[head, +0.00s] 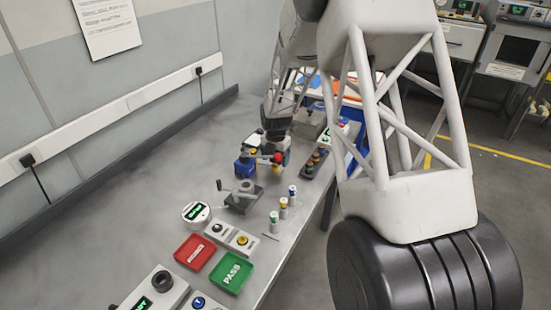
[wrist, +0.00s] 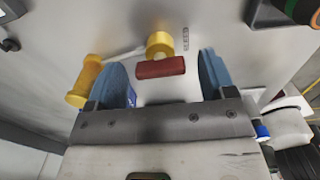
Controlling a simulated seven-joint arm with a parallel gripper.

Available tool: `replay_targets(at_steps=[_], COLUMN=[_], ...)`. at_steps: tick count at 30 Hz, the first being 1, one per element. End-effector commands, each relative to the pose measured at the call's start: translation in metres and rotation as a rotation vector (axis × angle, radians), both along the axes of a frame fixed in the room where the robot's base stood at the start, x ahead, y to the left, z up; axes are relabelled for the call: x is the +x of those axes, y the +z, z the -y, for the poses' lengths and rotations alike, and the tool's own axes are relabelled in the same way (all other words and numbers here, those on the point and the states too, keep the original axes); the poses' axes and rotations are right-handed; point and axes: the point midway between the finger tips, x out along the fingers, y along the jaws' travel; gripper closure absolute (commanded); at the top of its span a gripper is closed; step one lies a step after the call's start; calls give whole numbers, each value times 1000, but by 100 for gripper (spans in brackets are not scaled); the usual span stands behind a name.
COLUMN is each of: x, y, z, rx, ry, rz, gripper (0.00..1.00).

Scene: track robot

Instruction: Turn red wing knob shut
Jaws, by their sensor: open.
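The red wing knob (wrist: 160,68) shows in the wrist view as a short red bar lying crosswise in front of a yellow round part (wrist: 160,43). My gripper (wrist: 162,75) is open, with one blue finger on each side of the red bar and a visible gap at both ends. Neither finger appears to touch it. In the head view my gripper (head: 264,155) is low over the far part of the bench, and a small red part (head: 277,158) shows beside it. The gripper hides much of the fixture there.
A second yellow part (wrist: 85,82) stands just left of the left finger. A grey clamp-like device (head: 243,196), several small bottles and a dark box with coloured buttons (head: 315,163) stand nearby on the grey bench (head: 140,200). The bench's left side is clear.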

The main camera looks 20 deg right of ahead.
Motion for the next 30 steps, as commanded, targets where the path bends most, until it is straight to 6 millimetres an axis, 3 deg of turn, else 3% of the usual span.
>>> replay_targets(at_steps=[2, 12, 23, 30], x=[0, 0, 0, 0], y=[0, 0, 0, 0], z=[0, 0, 0, 0], rx=[0, 0, 0, 1], ry=[0, 0, -40, -155], rz=[0, 0, 0, -1], gripper=[23, 73, 73, 73])
